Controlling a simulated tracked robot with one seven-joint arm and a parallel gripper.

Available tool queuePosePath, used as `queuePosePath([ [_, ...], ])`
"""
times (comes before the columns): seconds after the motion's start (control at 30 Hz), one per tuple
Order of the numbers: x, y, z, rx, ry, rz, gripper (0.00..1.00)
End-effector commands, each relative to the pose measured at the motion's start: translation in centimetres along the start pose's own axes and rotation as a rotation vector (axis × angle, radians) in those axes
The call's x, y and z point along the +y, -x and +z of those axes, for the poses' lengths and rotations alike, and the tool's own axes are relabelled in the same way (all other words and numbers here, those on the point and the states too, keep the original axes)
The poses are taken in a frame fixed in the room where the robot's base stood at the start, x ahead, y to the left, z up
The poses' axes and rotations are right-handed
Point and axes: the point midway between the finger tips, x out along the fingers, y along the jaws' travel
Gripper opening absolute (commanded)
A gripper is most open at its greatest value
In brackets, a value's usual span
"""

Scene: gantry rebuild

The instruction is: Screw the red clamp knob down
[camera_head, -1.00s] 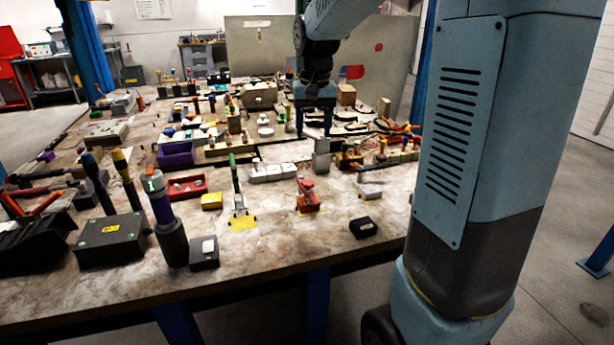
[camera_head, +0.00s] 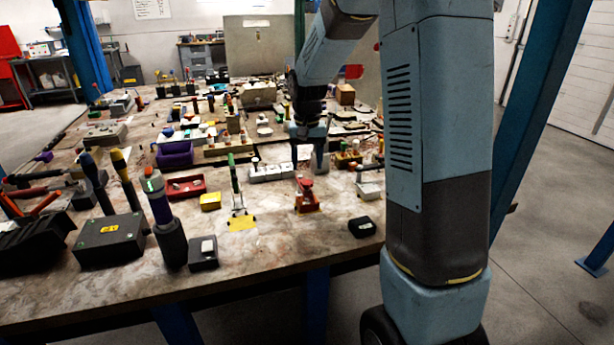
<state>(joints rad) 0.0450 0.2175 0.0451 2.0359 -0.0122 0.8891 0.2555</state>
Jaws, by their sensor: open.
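A small red clamp (camera_head: 306,198) stands near the front of the workbench, on a yellow patch. Its red top (camera_head: 305,184) points up, but it is too small to tell how far its knob is screwed down. My gripper (camera_head: 308,152) is open and points down, above and behind the red clamp and apart from it in the picture. A grey block (camera_head: 320,158) stands right by the gripper's right finger; I cannot tell whether they touch.
A green-handled clamp (camera_head: 237,195) on a yellow patch stands left of the red one. White blocks (camera_head: 268,173) lie behind, a black box (camera_head: 362,227) at front right. Tall dark-handled tools (camera_head: 165,225) stand at front left.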

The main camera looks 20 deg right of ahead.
Motion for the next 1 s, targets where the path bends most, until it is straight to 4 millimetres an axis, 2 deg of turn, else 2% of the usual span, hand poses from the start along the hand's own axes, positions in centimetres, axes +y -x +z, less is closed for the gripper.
queuePosePath([
  [0.1,0.0,-2.0,0.0,-0.002,0.0,0.001,0.6],
  [0.3,0.0,-4.3,0.0,-0.001,0.0,0.0,0.6],
  [0.5,0.0,-5.1,0.0,0.0,0.001,0.0,0.6],
  [0.73,0.0,-5.2,0.0,0.001,0.0,0.0,0.6],
  [0.77,0.0,-5.2,0.0,0.001,0.0,0.0,0.59],
  [1.0,0.0,-5.1,0.0,0.001,0.0,0.0,0.36],
])
